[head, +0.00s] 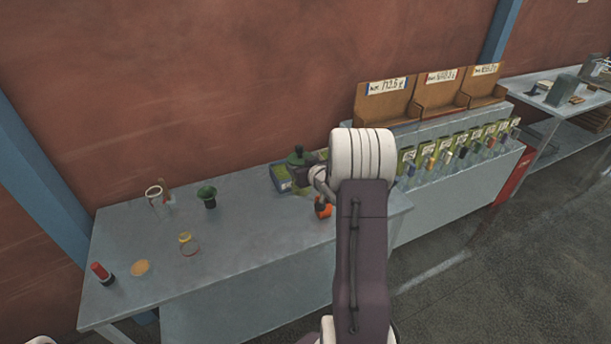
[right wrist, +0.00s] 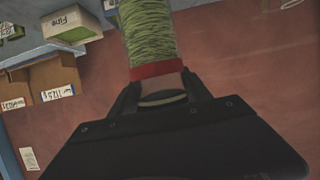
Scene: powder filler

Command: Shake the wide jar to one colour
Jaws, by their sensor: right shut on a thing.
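In the right wrist view my right gripper (right wrist: 160,84) is shut on the lower part of the wide jar (right wrist: 148,35), at a red band. The jar's contents are green with lighter and darker streaks, not one even colour. The picture's top edge cuts off the jar's far end. In the head view my right arm hides most of the gripper (head: 312,178) and I cannot make out the jar clearly.
The grey table holds a dark green funnel-like cup (head: 207,196), a clear glass (head: 154,195), a red-topped item (head: 102,273) and a tan disc (head: 140,268). An orange item (head: 322,208) stands near my right arm. Wooden bins (head: 388,101) stand behind several dispensers.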

